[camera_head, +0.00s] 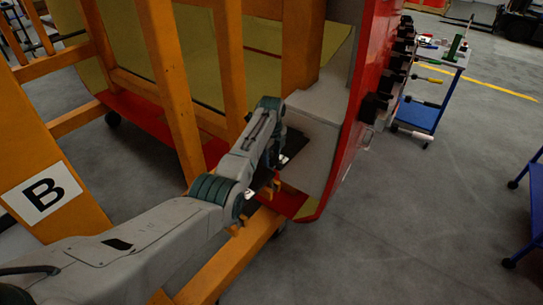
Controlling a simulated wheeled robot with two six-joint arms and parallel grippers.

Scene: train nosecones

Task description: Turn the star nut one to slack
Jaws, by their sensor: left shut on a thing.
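My left gripper (272,182) reaches down in front of the orange frame, beside the lower edge of the red and white nosecone (318,135). Its fingers are small and partly hidden behind my own wrist and arm. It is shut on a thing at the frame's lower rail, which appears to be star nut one. The nut itself is too hidden to make out its shape or angle. My right gripper is not in view.
Orange frame posts (232,70) and a lower rail (232,262) stand close around my left arm. A sign with the letter B (42,193) is on the left post. A blue trolley (425,105) stands at the back right.

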